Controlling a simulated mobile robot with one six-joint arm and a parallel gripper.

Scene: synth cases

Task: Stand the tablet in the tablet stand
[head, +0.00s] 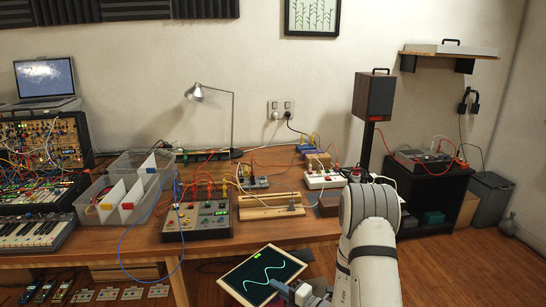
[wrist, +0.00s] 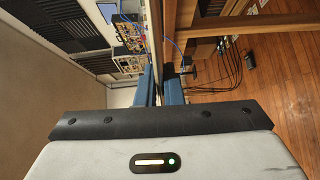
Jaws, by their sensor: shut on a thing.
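The tablet (head: 262,274) is a thin slab with a pale wooden frame and a dark screen showing a pale green wave. My gripper (head: 303,292) is shut on its lower right edge and holds it tilted, in front of the table's front edge. In the wrist view the tablet (wrist: 157,40) is seen nearly edge-on between the blue fingers (wrist: 159,88). A low wooden rack with long rails (head: 268,207), which looks like the tablet stand, lies on the table near its front edge. I see nothing standing in it. My gripper is below and in front of it.
A grey control box (head: 198,221) with knobs and cables stands left of the rack. A white power strip (head: 325,180) and a small dark box (head: 328,203) are to its right. A desk lamp (head: 232,125) stands behind. A blue cable (head: 122,240) hangs over the table's front edge.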

